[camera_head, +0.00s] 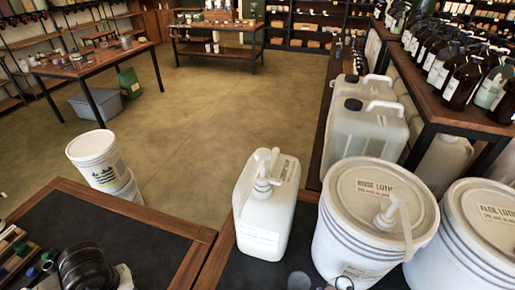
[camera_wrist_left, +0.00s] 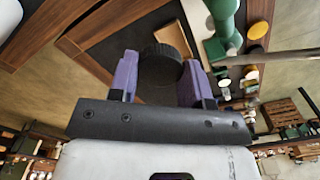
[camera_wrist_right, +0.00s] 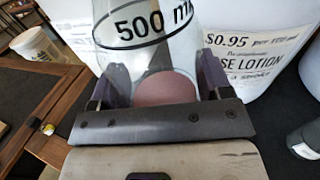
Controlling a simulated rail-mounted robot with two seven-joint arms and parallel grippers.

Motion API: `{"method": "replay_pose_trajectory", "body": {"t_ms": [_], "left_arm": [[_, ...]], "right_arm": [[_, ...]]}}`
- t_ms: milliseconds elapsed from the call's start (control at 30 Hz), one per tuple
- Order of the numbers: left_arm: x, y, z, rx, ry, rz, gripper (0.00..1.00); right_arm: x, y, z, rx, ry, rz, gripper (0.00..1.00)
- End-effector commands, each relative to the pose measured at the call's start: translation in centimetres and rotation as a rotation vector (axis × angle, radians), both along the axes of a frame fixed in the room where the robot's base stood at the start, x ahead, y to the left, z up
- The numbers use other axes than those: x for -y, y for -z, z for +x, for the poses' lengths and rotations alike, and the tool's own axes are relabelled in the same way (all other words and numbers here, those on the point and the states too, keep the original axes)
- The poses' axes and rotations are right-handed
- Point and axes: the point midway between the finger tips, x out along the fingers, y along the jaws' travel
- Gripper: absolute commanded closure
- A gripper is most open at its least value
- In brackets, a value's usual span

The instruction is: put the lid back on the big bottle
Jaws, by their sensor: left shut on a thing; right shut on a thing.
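A black ribbed round lid (camera_wrist_left: 160,66) sits between the purple fingers of my left gripper (camera_wrist_left: 158,80), which is shut on it in the left wrist view. My right gripper (camera_wrist_right: 158,82) is shut on a clear bottle (camera_wrist_right: 125,60) marked "500 ml" in the right wrist view. A dull pink disc shows at the bottle's near end. The bottle's mouth is out of that view. In the head view, a dark round shape shows at the lower left; I cannot tell whether it is the lid or my arm.
Large white buckets (camera_head: 365,222) and (camera_head: 480,235) stand at the right, close to the right gripper. A white pump jug (camera_head: 265,210) stands left of them. Smaller stacked buckets (camera_head: 100,160) stand beyond the left counter (camera_head: 120,225). A green bottle (camera_wrist_left: 224,28) is near the left gripper.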

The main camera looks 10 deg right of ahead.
Motion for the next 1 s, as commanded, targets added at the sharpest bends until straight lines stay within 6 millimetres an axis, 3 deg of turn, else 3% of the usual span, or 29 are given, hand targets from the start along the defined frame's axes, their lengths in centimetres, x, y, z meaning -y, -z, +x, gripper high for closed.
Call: {"method": "replay_pose_trajectory", "body": {"t_ms": [33, 167, 700, 900, 1000], "left_arm": [[0.0, -1.8, 0.0, 0.0, 0.0, 0.0, 0.77], [0.0, -4.4, 0.0, 0.0, 0.0, 0.0, 0.77], [0.0, -17.8, 0.0, 0.0, 0.0, 0.0, 0.77], [0.0, -21.2, 0.0, 0.0, 0.0, 0.0, 0.77], [0.0, -22.3, 0.0, 0.0, 0.0, 0.0, 0.77]], "right_arm": [[-0.3, -2.4, 0.4, 0.007, -0.012, -0.001, 0.77], [-1.1, -6.4, 1.4, 0.007, -0.042, -0.004, 0.77], [-3.4, -29.5, 7.0, 0.009, -0.135, -0.002, 0.77], [-3.4, -35.8, 8.4, 0.006, -0.138, -0.002, 0.77], [-3.4, -38.1, 8.8, 0.005, -0.138, -0.001, 0.77]]}}
